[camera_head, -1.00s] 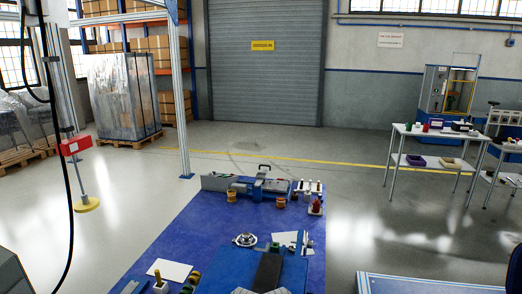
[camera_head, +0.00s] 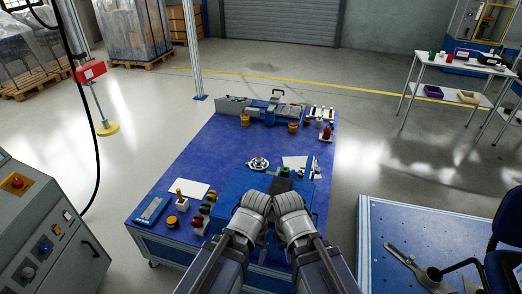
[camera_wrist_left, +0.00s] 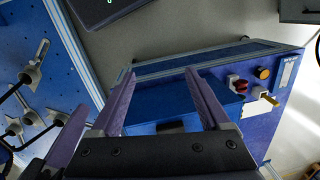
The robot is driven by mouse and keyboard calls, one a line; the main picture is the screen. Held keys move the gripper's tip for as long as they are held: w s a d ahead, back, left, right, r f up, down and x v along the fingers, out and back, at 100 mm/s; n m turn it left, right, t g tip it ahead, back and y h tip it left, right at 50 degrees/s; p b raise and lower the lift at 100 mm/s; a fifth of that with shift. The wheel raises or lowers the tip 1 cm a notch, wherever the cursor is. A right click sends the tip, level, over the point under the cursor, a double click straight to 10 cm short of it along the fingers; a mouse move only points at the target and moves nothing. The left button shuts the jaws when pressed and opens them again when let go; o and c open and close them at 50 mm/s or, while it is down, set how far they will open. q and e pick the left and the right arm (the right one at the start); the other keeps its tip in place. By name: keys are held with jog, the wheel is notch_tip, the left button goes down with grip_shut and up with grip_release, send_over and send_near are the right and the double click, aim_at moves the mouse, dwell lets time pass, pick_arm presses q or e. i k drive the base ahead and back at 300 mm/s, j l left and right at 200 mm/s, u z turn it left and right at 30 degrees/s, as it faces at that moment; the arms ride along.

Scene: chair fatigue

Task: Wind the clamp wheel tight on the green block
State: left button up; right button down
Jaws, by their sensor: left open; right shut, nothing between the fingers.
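A silver, round, wheel-like part (camera_head: 258,163) lies on the blue bench, at the far edge of a blue box (camera_head: 236,182). A small green piece (camera_head: 285,171), perhaps the green block, is just right of it; whether a clamp holds it is too small to tell. My right gripper (camera_head: 289,201) is shut and empty at the near side of the box, its fingertips mostly hidden by my wrist. My left gripper is beside it; in the left wrist view (camera_wrist_left: 159,75) its two purple fingers are apart with nothing between them.
A white sheet (camera_head: 187,188) and several small coloured parts are on the bench's left. A blue and grey machine (camera_head: 270,112) with yellow cups stands at its far end. A blue table (camera_head: 385,245) with metal tools is at right, a control cabinet (camera_head: 40,225) at left.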

aim_at(259, 163)
jog(key=j+z, duration=0.1)
jog(key=z, duration=0.3)
jog(key=j+z, duration=0.1)
jog(key=z, duration=0.25)
jog(key=j+z, duration=0.1)
jog(key=z, duration=0.3)
jog(key=j+z, duration=0.1)
jog(key=z, duration=0.25)
jog(key=k+j+z, duration=0.1)
jog(key=j+z, duration=0.15)
jog(key=j, duration=0.15)
jog(key=k+j+z, duration=0.1)
jog(key=j+z, duration=0.15)
jog(key=j, duration=0.2)
jog(key=k+j+z, duration=0.35)
jog(key=j+z, duration=0.15)
jog(key=j, duration=0.25)
jog(key=k+j, duration=0.3)
jog(key=j, duration=0.2)
jog(key=k+j, duration=0.3)
jog(key=j, duration=0.15)
